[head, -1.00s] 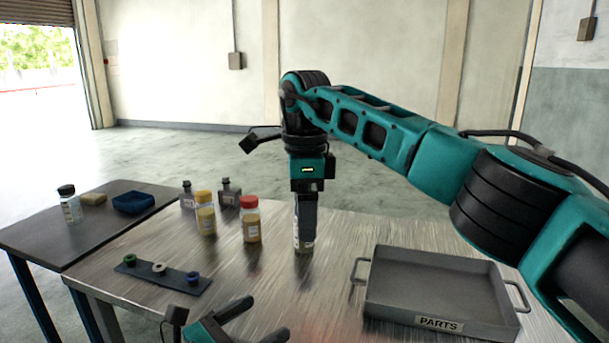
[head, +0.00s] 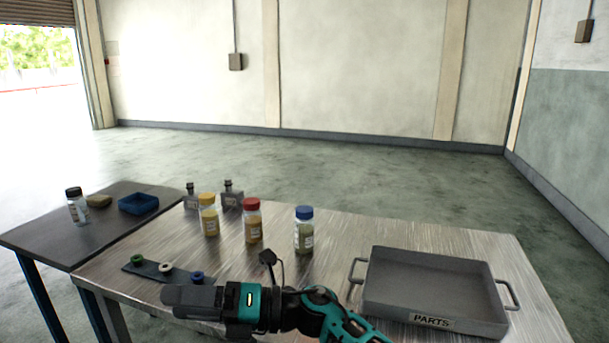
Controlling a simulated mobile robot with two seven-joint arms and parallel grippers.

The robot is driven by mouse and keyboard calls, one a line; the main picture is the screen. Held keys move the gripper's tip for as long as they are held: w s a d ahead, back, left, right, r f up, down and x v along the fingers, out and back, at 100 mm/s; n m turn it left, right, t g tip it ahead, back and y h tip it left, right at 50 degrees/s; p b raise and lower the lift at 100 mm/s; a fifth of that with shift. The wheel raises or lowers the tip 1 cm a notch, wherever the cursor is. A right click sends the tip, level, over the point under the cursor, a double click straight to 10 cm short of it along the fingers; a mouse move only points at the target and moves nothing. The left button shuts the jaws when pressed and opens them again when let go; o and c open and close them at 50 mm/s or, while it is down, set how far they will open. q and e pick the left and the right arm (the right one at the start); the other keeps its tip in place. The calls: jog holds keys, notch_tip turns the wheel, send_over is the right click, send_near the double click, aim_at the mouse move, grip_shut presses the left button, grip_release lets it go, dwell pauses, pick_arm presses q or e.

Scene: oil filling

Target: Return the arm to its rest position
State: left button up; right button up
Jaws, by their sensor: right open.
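My right gripper (head: 178,301) is low at the front of the metal table, its fingers pointing left. It is open, with nothing seen held in it. My right arm (head: 340,322) comes in from the bottom edge, right of the gripper. A blue-capped bottle (head: 304,232) stands upright on the table, behind the gripper and apart from it. A red-capped bottle (head: 253,222) and a yellow-capped bottle (head: 209,217) stand to its left. My left gripper is not in view.
A grey PARTS tray (head: 428,280) lies on the right of the metal table (head: 350,228). A dark strip with rings (head: 166,268) lies behind the gripper. Two dark bottles (head: 231,195) stand at the back. A side table (head: 95,228) holds a blue bin (head: 138,205).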

jog(key=w+d+f+m+t+h+p, duration=0.1)
jog(key=d+f+m+t+h, duration=0.45)
jog(key=d+m+t, duration=0.6)
jog(key=w+d+f+m+t+h+p, duration=0.1)
jog(key=d+f+m+t+h, duration=0.45)
jog(key=m, duration=1.15)
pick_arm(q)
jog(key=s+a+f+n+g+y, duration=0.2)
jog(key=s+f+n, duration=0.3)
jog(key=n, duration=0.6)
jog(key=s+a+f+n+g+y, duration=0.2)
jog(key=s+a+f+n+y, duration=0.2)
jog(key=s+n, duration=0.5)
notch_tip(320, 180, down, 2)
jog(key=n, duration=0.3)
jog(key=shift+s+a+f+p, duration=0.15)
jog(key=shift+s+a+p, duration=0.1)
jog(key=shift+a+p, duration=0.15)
pick_arm(e)
jog(key=s+d+f+m+g+h, duration=0.4)
jog(key=s+d+f+m+h, duration=0.2)
jog(key=s+d+f+m, duration=0.6)
jog(key=s+d+f, duration=0.2)
jog(key=s+d, duration=0.2)
jog(key=d, duration=0.1)
jog(key=shift+s+d+f+h, duration=0.2)
jog(key=shift+s+d+h, duration=0.1)
jog(key=shift+s+d, duration=0.1)
